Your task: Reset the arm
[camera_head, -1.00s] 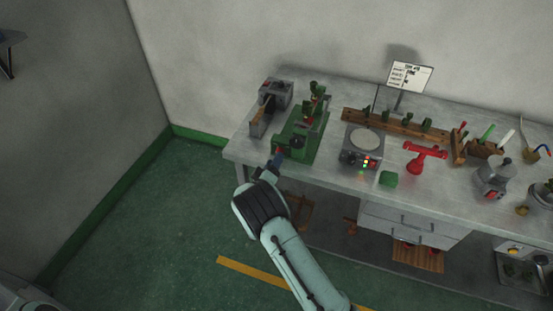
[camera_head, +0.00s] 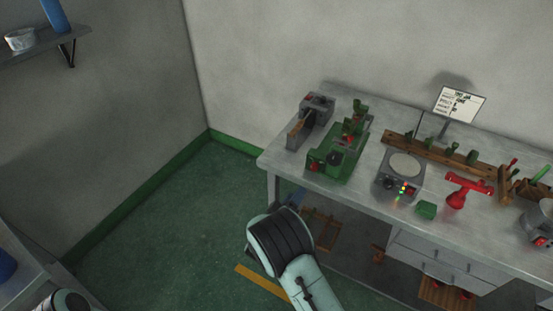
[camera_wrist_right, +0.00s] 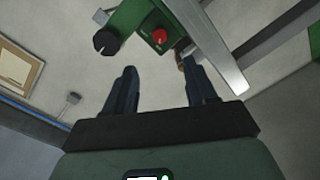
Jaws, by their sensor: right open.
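My right arm comes up from the bottom of the head view, with its wrist below the workbench's (camera_head: 267,168) front left edge. The right gripper (camera_head: 294,198) is small and mostly hidden there behind my wrist. In the right wrist view its two dark fingers (camera_wrist_right: 160,90) are spread, with nothing between them. The green machine (camera_head: 322,166) stands on the bench above and beyond the gripper. Its green body, red button and black knob also show in the right wrist view (camera_wrist_right: 130,17), past the fingertips. My left gripper is not in view.
A grey device (camera_head: 318,104), a round-topped hot plate (camera_head: 404,165), a green block (camera_head: 427,210) and a red stand (camera_head: 457,200) are on the bench. Drawers (camera_head: 440,262) hang below. Green floor (camera_head: 175,235) is clear to the left. A wall shelf (camera_head: 40,45) is upper left.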

